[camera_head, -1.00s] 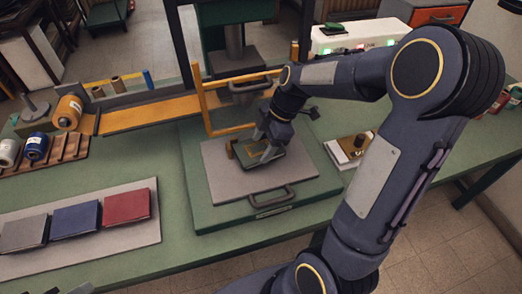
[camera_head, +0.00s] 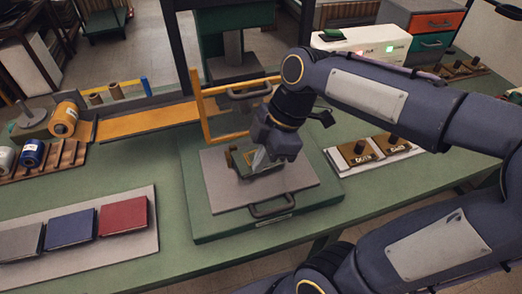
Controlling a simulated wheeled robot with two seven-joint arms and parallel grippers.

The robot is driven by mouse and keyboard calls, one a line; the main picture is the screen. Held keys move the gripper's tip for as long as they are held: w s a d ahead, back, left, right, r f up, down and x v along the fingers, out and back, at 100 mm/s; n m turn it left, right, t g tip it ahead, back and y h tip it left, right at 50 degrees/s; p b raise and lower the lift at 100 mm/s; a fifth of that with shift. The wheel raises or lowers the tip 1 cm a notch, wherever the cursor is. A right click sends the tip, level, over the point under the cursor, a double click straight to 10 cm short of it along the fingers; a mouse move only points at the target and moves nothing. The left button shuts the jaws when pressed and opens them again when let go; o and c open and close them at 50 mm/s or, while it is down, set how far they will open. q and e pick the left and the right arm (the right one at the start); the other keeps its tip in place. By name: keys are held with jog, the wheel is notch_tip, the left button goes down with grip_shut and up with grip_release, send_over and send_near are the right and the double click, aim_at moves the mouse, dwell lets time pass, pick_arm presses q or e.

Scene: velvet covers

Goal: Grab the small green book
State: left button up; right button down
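The small green book (camera_head: 268,170) has gold-coloured trim and is on the grey plate (camera_head: 223,190) of the green press base, inside the yellow frame. My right gripper (camera_head: 256,160) reaches down over it from the upper right, with its fingers at the book. The fingers and wrist cover part of the book. I cannot tell whether the fingers are closed on it or whether it is lifted off the plate. My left gripper is not in view.
A yellow frame (camera_head: 204,105) stands behind the plate, and a dark handle (camera_head: 271,207) is in front. Grey, blue (camera_head: 70,228) and red (camera_head: 123,215) books lie on a pale board at the left. Brass-coloured stamps (camera_head: 358,150) are at the right. The green bench between is clear.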

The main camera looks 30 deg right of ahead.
jog(key=s, duration=0.1)
jog(key=s+a+r, duration=0.1)
jog(key=shift+s+a+r, duration=0.25)
jog(key=shift+s+a, duration=0.15)
jog(key=shift+c, duration=2.2)
grip_release()
